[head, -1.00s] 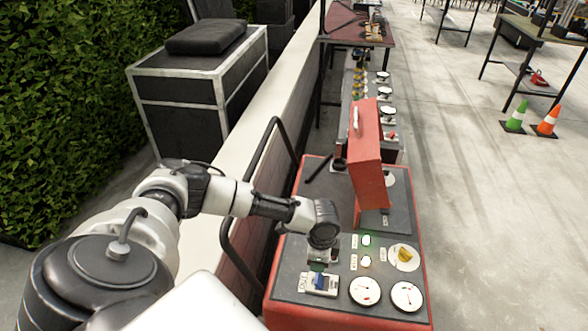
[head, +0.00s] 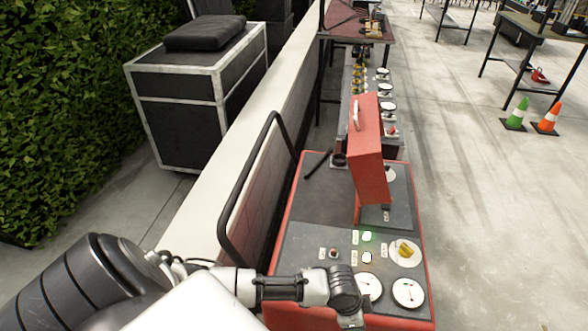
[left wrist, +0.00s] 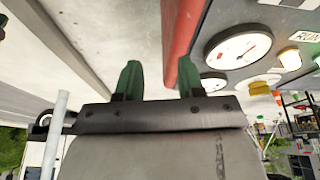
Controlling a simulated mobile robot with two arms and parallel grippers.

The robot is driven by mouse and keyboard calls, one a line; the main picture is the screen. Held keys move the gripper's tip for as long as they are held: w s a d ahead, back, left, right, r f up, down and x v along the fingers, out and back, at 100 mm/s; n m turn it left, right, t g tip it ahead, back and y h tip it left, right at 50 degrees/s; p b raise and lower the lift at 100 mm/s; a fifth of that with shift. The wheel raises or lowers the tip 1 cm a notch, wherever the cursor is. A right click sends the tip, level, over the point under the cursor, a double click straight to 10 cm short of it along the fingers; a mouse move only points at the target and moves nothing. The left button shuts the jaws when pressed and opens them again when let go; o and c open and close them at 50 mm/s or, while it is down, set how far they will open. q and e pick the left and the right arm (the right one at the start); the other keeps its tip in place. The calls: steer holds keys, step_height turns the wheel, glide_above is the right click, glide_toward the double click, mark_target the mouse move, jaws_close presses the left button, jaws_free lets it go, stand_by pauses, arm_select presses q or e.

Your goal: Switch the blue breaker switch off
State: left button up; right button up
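The blue breaker switch is hidden behind my left forearm and wrist in the head view, and I cannot see it in the left wrist view. Its control panel (head: 303,240) is the dark top of a red console. My left gripper (head: 350,320) is at the panel's front edge, mostly hidden under the wrist. In the left wrist view the gripper (left wrist: 159,80) has its two green fingertips apart with nothing between them. The switch's present position cannot be seen. My right gripper is not in view.
Gauges (head: 408,292) lie right of the wrist. A yellow knob (head: 405,251), a green lamp (head: 367,236) and a white lamp (head: 367,257) sit behind it. A red raised box (head: 368,150) stands farther back. A black rail (head: 237,195) borders the left side.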

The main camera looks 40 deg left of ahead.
arm_select(q)
steer(key=s+a+f+n+b, duration=0.1)
steer(key=s+f, duration=0.3)
steer(key=f, duration=0.4)
steer(key=s+a+f+n+y+b, duration=0.1)
steer(key=s+a+f+n+b, duration=0.1)
steer(key=f, duration=0.6)
steer(key=s+a+f+n+y+b, duration=0.1)
steer(key=s+a+f+n+b, duration=0.1)
steer(key=s+f, duration=0.6)
steer(key=shift+a+f+n, duration=0.35)
steer(key=shift+a+n, duration=0.35)
steer(key=shift+a, duration=0.55)
steer(key=shift+o, duration=0.2)
